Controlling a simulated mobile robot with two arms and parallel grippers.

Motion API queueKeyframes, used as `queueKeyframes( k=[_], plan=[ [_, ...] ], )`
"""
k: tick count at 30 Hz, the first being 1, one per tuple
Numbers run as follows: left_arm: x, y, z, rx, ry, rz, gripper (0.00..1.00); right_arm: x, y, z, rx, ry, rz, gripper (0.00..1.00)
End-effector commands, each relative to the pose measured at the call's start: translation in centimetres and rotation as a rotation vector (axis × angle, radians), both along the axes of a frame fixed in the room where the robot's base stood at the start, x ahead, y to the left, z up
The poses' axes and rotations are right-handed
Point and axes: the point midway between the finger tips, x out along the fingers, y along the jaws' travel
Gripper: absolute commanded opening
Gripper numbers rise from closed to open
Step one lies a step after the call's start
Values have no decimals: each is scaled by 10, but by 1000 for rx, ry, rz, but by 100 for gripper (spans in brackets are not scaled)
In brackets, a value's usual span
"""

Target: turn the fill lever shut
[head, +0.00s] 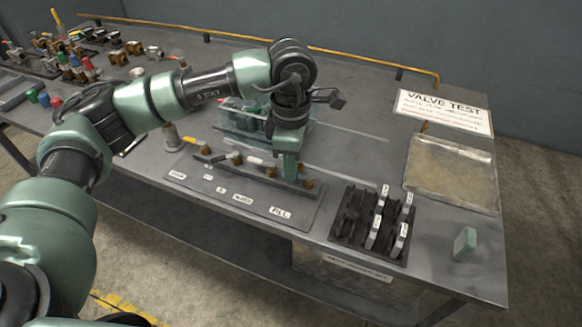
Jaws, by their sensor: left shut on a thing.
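A row of small brass valves stands on a dark panel (230,193) at the front of the table, with white labels along its front edge. The FILL label (280,212) is at the right end. A brass valve (308,184) sits just behind and right of it. My left gripper (289,174) points down at this right end, with its green fingers shut on the fill lever. The fingers hide most of the lever, so its angle cannot be told. A pale lever (256,162) shows farther left in the row. My right gripper is out of view.
A clear bin (240,119) with green items stands behind the panel. A black rack (345,226) with tagged pieces is to the right. A shallow clear tray (452,202), a VALVE TEST sign (443,110) and a green block (465,243) lie farther right.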

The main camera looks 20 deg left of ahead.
Motion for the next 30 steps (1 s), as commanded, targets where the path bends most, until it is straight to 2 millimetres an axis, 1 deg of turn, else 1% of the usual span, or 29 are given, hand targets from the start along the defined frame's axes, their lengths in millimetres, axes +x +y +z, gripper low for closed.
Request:
queueKeyframes(
  k=[6,7,8,9,17,20,23,30],
  plan=[
    [1,0,1,0,-3,2,0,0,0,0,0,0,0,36],
    [1,0,1,0,-3,2,15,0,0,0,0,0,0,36],
    [1,0,1,0,-3,2,23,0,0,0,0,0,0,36],
    [1,0,1,0,-3,3,34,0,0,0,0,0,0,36],
    [0,0,1,-1,-1,2,34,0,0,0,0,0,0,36],
    [1,0,3,-1,-2,2,34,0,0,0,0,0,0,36],
    [1,0,14,-1,-4,3,34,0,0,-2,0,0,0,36],
    [1,0,55,-2,-6,2,34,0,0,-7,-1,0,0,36]
  ],
)
